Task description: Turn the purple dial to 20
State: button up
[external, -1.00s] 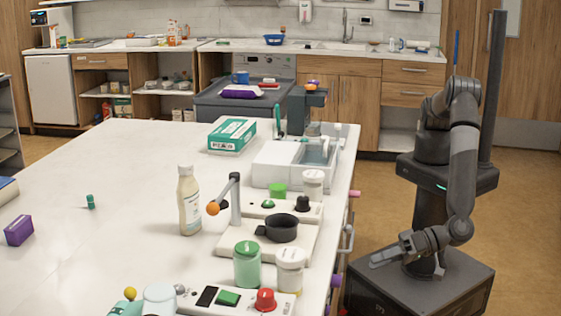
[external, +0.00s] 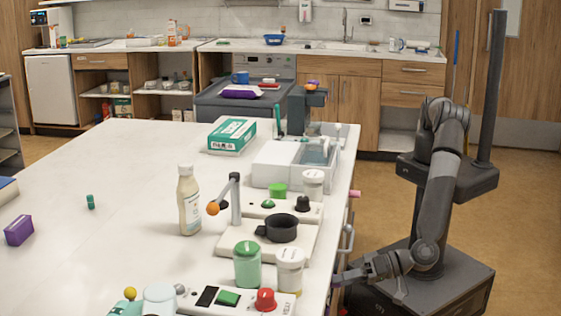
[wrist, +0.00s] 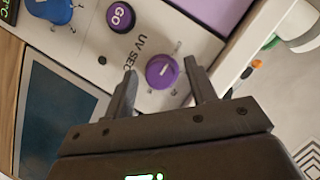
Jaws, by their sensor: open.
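The purple dial (wrist: 162,72) shows in the wrist view on a white panel lettered "UV SEC". It has a white pointer line. The small marks around it are too blurred to read, so I cannot tell its setting. My gripper (wrist: 160,77) is open, with one finger on each side of the dial. I see a gap at each side and no clear contact. In the external view my gripper (external: 346,276) is low beside the table's right side; the dial cannot be made out there.
A purple GO button (wrist: 121,17) sits near the dial on the same panel, with a blue knob (wrist: 54,10) farther left. A dark glass pane (wrist: 52,118) lies at left. In the external view, the white table (external: 120,215) carries jars, a pot and a red knob (external: 265,299) near its right edge.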

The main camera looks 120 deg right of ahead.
jog(key=c, duration=1)
jog(key=shift+w+f+m+t+h, duration=0.15)
jog(key=shift+m+t+h, duration=0.75)
jog(key=shift+m, duration=3.25)
jog(key=shift+s+f+m+t+h, duration=0.1)
jog(key=shift+f+m+t+h, duration=0.75)
jog(key=shift+m, duration=3.25)
jog(key=shift+w+r+m+t+h, duration=0.1)
jog(key=shift+r+m+t+h, duration=0.35)
jog(key=shift+m+h, duration=2.35)
jog(key=m+y, duration=0.2)
jog(key=m, duration=0.1)
